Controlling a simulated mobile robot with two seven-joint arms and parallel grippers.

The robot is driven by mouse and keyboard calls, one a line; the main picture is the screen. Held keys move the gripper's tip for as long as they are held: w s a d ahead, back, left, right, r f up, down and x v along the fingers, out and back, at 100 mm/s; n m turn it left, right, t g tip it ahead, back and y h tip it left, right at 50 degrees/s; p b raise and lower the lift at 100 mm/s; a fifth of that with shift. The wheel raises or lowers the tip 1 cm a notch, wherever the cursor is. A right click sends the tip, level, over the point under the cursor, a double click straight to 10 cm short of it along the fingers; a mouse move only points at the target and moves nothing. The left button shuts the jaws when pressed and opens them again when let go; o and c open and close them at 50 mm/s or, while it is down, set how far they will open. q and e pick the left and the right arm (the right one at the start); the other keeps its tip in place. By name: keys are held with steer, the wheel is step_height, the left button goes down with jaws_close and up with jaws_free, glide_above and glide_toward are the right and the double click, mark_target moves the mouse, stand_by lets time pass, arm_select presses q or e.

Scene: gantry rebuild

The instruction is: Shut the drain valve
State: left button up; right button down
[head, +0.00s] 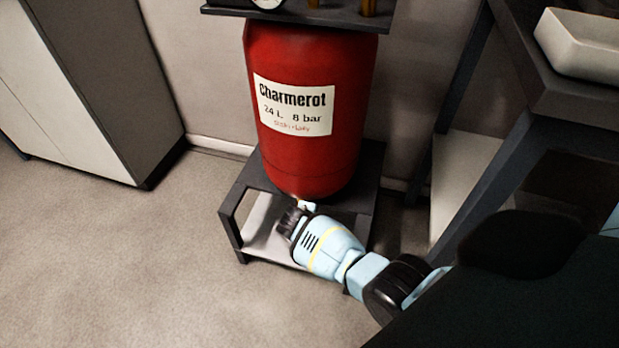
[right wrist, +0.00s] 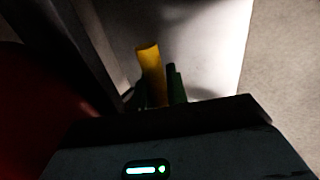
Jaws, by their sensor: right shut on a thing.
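The red tank (head: 312,165), labelled Charmerot, stands upright on a dark stand (head: 368,180). My right gripper (head: 297,212) reaches in from the lower right to the foot of the tank. In the right wrist view a yellow lever (right wrist: 149,62), which looks like the drain valve's handle, sticks up between the green-and-dark fingers of my right gripper (right wrist: 160,90). The gripper is shut on it. The valve body is hidden, and in the head view the lever is mostly covered by my gripper. My left gripper is not in view.
The stand has a pale lower shelf (head: 258,228). A grey cabinet (head: 85,95) is at the left. A dark bench (head: 570,105) with a white tray (head: 582,48) is at the right. The floor at the left front is clear.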

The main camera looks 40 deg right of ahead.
steer(key=shift+d, duration=0.1)
steer(key=c, duration=1.4)
jaws_free()
steer(key=p+v, duration=0.4)
steer(key=v, duration=0.4)
steer(key=shift+f+p, duration=0.1)
steer(key=shift+p, duration=0.3)
